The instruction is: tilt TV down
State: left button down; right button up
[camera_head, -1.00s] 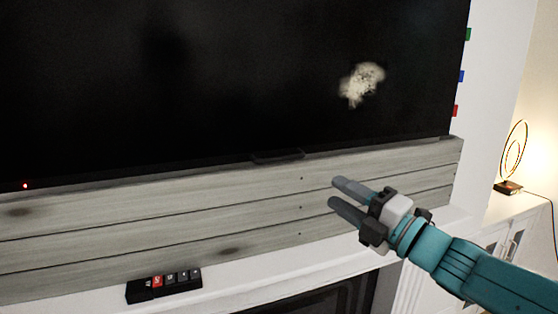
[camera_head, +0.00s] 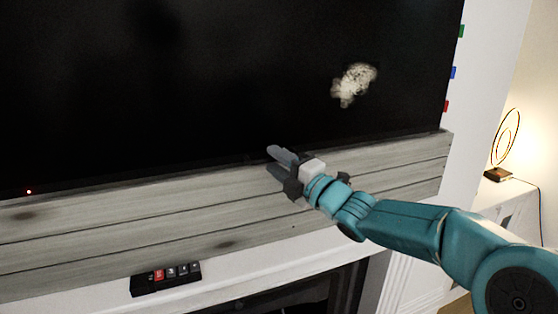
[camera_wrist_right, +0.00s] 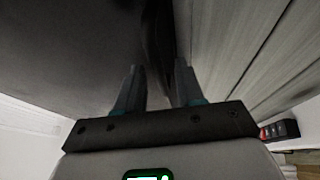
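The TV (camera_head: 200,80) is a large black screen filling the upper part of the head view. A dark handle (camera_head: 252,159) sits at the middle of its lower edge, partly hidden by my right gripper. My right gripper (camera_head: 271,160) is at this handle, with its fingers apart. In the right wrist view the two fingers (camera_wrist_right: 158,85) stand open on either side of a dark strip along the TV's lower edge (camera_wrist_right: 158,45). I cannot tell whether they touch it. My left gripper is not in view.
Grey wooden boards (camera_head: 140,215) lie just below the TV. A black remote-like block (camera_head: 166,278) with several buttons is on the white mantel. A lamp (camera_head: 503,150) stands on a cabinet at the right. Small coloured tabs (camera_head: 453,72) line the TV's right side.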

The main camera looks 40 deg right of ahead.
aim_at(268, 156)
jog(key=shift+c, duration=0.3)
grip_shut()
jog(key=w+b, duration=0.2)
jog(key=b, duration=0.1)
jog(key=w+b, duration=0.1)
jog(key=shift+d+f+n+t, duration=0.3)
jog(key=shift+d+f+t, duration=0.05)
jog(key=shift+t, duration=0.05)
